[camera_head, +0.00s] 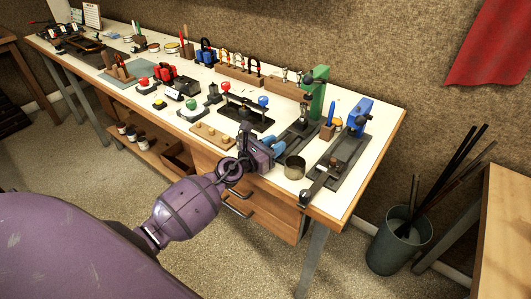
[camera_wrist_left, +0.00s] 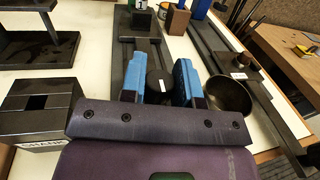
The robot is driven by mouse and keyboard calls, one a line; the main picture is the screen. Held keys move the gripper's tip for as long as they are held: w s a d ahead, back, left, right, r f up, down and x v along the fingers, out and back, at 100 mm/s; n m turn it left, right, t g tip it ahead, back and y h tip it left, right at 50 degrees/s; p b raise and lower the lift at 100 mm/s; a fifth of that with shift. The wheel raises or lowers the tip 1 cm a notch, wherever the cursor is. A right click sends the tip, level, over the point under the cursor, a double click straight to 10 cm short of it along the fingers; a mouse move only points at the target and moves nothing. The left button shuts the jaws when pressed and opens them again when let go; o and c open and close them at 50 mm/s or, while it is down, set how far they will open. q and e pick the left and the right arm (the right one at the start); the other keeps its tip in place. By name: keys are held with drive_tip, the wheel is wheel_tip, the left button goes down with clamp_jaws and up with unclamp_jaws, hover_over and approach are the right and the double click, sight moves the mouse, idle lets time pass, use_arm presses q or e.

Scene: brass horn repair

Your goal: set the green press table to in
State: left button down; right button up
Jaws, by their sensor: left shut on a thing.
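The green press (camera_head: 316,93) stands near the right end of the workbench, on a long dark base (camera_head: 297,135). In the left wrist view, its dark slide and base (camera_wrist_left: 139,60) run away from my gripper. My left gripper (camera_head: 272,143) is at the near end of that base, by the bench's front edge. Its blue finger pads (camera_wrist_left: 172,82) are shut on a dark round knob (camera_wrist_left: 158,84), which looks like the handle of the press table. The pads partly hide the knob. The table's exact position along the base is hard to tell. My right gripper is not in view.
A brass-coloured cup (camera_head: 295,168) stands close to the right of my left gripper. The blue press (camera_head: 359,114) and its long dark base (camera_head: 343,160) lie beyond it. A dark labelled block (camera_wrist_left: 42,112) is close on the left. A wooden block (camera_head: 211,136) sits near the front edge.

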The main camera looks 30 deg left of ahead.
use_arm(q)
drive_tip(key=shift+x, duration=1.1)
drive_tip(key=shift+w+a, duration=0.25)
drive_tip(key=shift+r, duration=0.15)
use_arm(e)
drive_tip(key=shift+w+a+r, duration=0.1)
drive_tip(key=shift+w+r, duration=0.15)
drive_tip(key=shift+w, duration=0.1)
